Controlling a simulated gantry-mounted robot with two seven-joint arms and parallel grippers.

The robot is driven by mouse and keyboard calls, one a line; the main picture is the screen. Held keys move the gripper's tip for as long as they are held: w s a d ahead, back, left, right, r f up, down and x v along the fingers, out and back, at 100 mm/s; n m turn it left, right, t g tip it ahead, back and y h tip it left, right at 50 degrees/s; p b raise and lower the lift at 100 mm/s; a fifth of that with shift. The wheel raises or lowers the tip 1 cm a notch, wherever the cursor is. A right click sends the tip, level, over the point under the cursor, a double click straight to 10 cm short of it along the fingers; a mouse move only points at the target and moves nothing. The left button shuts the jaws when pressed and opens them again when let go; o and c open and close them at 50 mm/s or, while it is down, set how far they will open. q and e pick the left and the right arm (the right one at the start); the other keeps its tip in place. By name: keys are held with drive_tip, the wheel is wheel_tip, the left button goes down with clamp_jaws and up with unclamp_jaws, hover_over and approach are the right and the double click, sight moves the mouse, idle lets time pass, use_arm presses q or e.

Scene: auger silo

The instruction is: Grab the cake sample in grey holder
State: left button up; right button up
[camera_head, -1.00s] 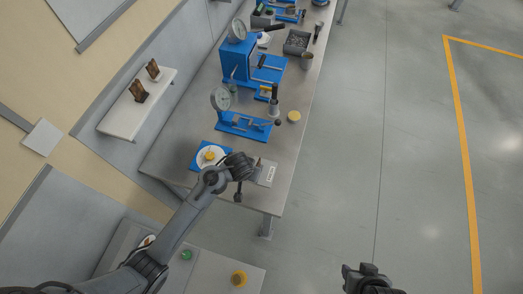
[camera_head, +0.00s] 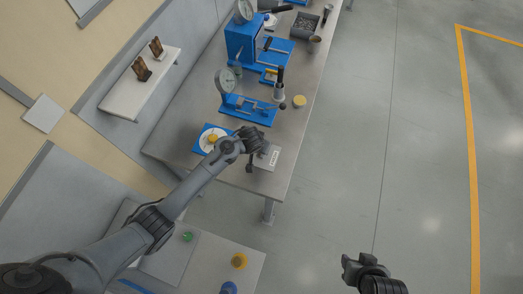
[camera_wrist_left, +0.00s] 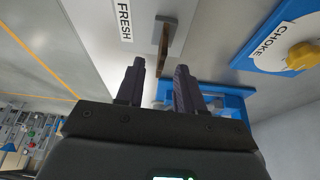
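The cake sample (camera_wrist_left: 163,52) is a thin brown slab standing in a small grey holder (camera_wrist_left: 177,38), on a light plate marked FRESH (camera_wrist_left: 124,18) in the left wrist view. My left gripper (camera_wrist_left: 160,84) is open, its two dark fingers apart. The slab shows just beyond the fingertips, between them in the picture; I cannot tell the distance. In the head view my left gripper (camera_head: 254,150) is over the near end of the bench beside the labelled plate (camera_head: 270,158) and hides the sample. My right gripper (camera_head: 350,266) is low, away from the bench; its fingers are unclear.
A CHOKE dial with a yellow knob (camera_head: 213,138) is close to the left gripper. Blue gauge devices (camera_head: 247,108) stand farther along the bench. Two brown slabs (camera_head: 142,70) stand on a white wall shelf (camera_head: 125,98). The floor to the right is clear.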

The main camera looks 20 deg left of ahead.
use_arm(q)
drive_tip(key=shift+x, duration=1.7)
drive_tip(key=shift+w+a, duration=0.1)
clamp_jaws()
